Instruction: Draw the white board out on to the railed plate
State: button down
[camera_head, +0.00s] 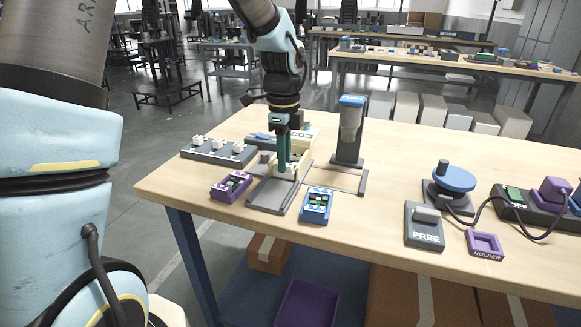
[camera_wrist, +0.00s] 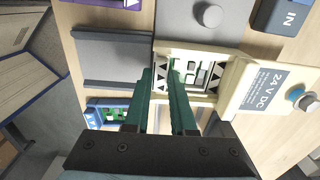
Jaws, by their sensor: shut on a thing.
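The white board (camera_wrist: 163,56), with black triangles and green parts, lies between the walls of a cream housing (camera_wrist: 232,75) marked "24 V DC". Its near end is close to the edge of the grey railed plate (camera_wrist: 113,57), which looks bare. In the head view the plate (camera_head: 269,196) is on the table in front of the housing. My gripper (camera_head: 284,168) points down over the plate's far end. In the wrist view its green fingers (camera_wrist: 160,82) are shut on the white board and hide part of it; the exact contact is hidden.
A purple-framed board (camera_head: 231,187) and a blue-framed board (camera_head: 316,206) flank the plate. A grey block with white knobs (camera_head: 219,151) is at left, and a blue-topped column (camera_head: 350,130) stands behind right. A FREE switch (camera_head: 424,226) and blue knob (camera_head: 454,179) are farther right.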

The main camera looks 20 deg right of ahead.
jog(key=shift+s+a+p, duration=0.6)
jog(key=shift+s+a, duration=2.75)
jog(key=shift+s, duration=0.2)
jog(key=c, duration=0.8)
grip_release()
jog(key=shift+r, duration=0.1)
notch_tip(320, 180, up, 6)
jog(key=p, duration=0.6)
